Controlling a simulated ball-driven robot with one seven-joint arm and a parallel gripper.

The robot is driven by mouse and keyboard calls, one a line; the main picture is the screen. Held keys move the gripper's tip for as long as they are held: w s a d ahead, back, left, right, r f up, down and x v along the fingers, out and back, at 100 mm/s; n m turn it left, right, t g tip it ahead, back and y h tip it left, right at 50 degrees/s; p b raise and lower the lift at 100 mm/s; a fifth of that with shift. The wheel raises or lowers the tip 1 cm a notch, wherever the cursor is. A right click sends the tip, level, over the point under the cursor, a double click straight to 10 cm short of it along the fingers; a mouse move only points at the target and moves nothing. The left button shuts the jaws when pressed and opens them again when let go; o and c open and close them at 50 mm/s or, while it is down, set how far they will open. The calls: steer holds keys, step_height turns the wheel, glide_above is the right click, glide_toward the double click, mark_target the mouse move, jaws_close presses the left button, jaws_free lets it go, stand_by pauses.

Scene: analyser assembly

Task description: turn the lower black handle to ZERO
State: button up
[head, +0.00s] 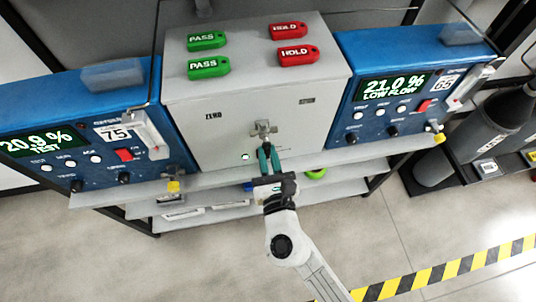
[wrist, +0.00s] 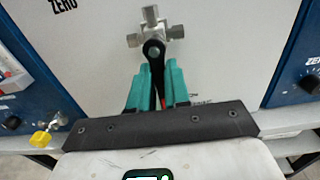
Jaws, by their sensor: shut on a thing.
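The black handle (wrist: 153,50) hangs from a metal valve fitting (wrist: 150,26) on the front of the grey box, pointing downward in the wrist view. The fitting also shows in the head view (head: 263,127). The teal fingers of my gripper (wrist: 157,80) lie on both sides of the handle and are shut on it. In the head view my gripper (head: 268,155) reaches up from below to the fitting; the handle is largely hidden there. The printed word ZERO (head: 213,115) is on the box face, up and left of the fitting.
A blue analyser (head: 85,125) stands left of the grey box (head: 320,110) and another (head: 400,90) stands right. Green PASS tags (head: 208,68) and red HOLD tags (head: 298,54) lie on the box top. A shelf edge (head: 350,158) runs below. Gas cylinders (head: 500,130) stand far right.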

jaws_close()
steer(key=shift+f+m+b, duration=0.1)
steer(key=shift+m+b, duration=0.2)
steer(key=shift+b, duration=0.1)
steer(key=shift+s+a+r+m+b, duration=0.15)
steer(key=shift+a+r+m+b, duration=0.3)
steer(key=shift+m+b, duration=1.85)
steer(key=shift+s+a+r+m+b, duration=0.15)
steer(key=shift+a+r+m+b, duration=0.7)
steer(key=shift+m, duration=2.6)
steer(key=shift+s+a+r+m+b, duration=0.1)
steer(key=shift+s+m+b, duration=0.05)
steer(key=shift+m+b, duration=2.3)
steer(key=shift+m+p, duration=0.4)
steer(key=shift+m, duration=0.2)
steer(key=o, duration=0.6)
jaws_free()
steer(key=shift+r, duration=0.15)
steer(key=shift+o, duration=0.2)
